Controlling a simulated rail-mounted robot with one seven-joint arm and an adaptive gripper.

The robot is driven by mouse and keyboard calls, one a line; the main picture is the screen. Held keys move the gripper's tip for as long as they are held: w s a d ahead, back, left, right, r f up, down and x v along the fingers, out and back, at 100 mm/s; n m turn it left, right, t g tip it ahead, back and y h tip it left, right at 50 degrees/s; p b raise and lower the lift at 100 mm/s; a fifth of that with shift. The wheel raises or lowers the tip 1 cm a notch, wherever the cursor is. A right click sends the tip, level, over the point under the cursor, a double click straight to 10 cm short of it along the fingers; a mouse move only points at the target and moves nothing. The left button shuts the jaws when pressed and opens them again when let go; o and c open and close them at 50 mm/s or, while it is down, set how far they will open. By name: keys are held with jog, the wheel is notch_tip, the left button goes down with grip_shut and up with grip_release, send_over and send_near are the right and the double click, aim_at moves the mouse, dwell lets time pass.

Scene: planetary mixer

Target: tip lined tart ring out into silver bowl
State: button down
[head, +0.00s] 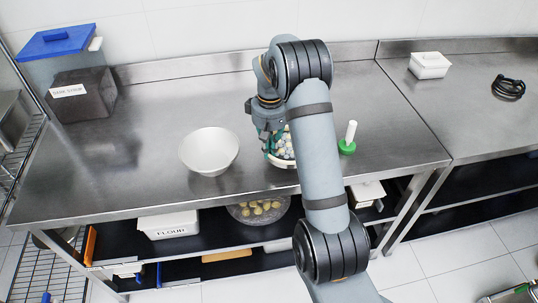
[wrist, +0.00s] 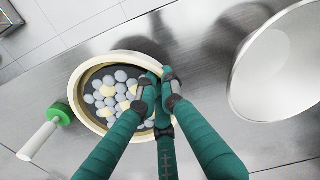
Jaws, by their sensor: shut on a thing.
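The lined tart ring (wrist: 77,85) is a cream ring with grey-blue and pale yellow balls inside. It also shows in the head view, where my arm hides its right part, to the right of the silver bowl. My gripper (wrist: 160,83) is shut on the ring's rim, on the side nearer the bowl in the wrist view; it is partly seen in the head view (head: 270,142). I cannot tell whether the ring is clear of the counter. The silver bowl (head: 209,148) stands upright on the counter and looks empty; part of it shows in the wrist view (wrist: 275,75).
A green-based tool with a white handle (head: 351,134) stands right of the ring, also in the wrist view (wrist: 45,135). A blue-lidded bin (head: 80,90) is at back left. A white tub (head: 429,65) and black cable (head: 508,88) lie on the right counter. Steel left of the bowl is clear.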

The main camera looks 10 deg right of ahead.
jog(key=s+r+p, duration=0.1)
jog(key=s+r, duration=0.8)
jog(key=shift+r, duration=0.4)
jog(key=shift+s, duration=0.1)
dwell(0.8)
